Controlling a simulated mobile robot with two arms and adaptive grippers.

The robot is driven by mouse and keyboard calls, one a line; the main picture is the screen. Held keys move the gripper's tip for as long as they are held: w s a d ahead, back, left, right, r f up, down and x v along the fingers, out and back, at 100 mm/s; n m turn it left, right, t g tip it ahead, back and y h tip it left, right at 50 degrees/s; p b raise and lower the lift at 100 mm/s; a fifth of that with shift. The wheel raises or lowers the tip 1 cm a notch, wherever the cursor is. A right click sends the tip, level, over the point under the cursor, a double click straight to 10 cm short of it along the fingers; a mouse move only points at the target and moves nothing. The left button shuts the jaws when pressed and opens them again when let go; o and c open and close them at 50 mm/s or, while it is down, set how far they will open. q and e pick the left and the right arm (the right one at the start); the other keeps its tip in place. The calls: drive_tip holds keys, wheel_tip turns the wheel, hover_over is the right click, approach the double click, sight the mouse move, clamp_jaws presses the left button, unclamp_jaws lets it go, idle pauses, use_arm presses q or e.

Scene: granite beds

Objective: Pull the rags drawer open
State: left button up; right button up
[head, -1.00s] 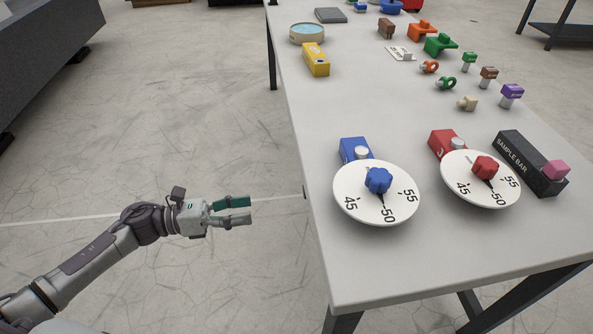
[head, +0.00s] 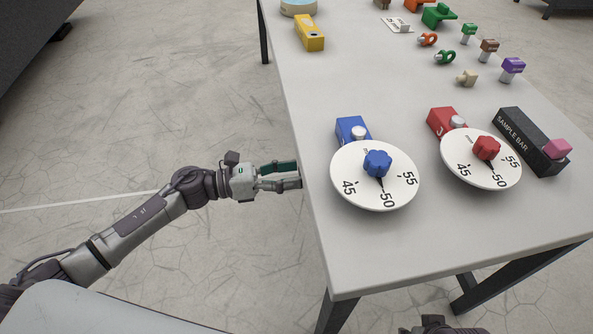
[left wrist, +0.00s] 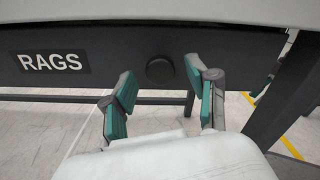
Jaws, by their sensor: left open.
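The rags drawer (left wrist: 112,66) shows in the left wrist view as a dark front under the light tabletop, with a white RAGS label (left wrist: 50,62). Its round dark knob (left wrist: 159,71) sits to the right of the label. My left gripper (left wrist: 160,80) is open, with one teal-padded finger on each side of the knob in the picture; I cannot tell whether either touches it. In the head view my left gripper (head: 297,176) is at the table's left edge, and the drawer front is hidden there. The drawer looks shut.
The grey table (head: 400,265) bears a blue-knobbed dial (head: 345,165) and a red-knobbed dial (head: 465,178) near its front. A black sample bar (head: 520,140) lies at the right. Table legs (head: 335,312) stand below. The floor left of the table is clear.

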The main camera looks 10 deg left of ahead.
use_arm(q)
drive_tip(key=shift+x, duration=0.85)
drive_tip(key=shift+c, duration=0.4)
clamp_jaws()
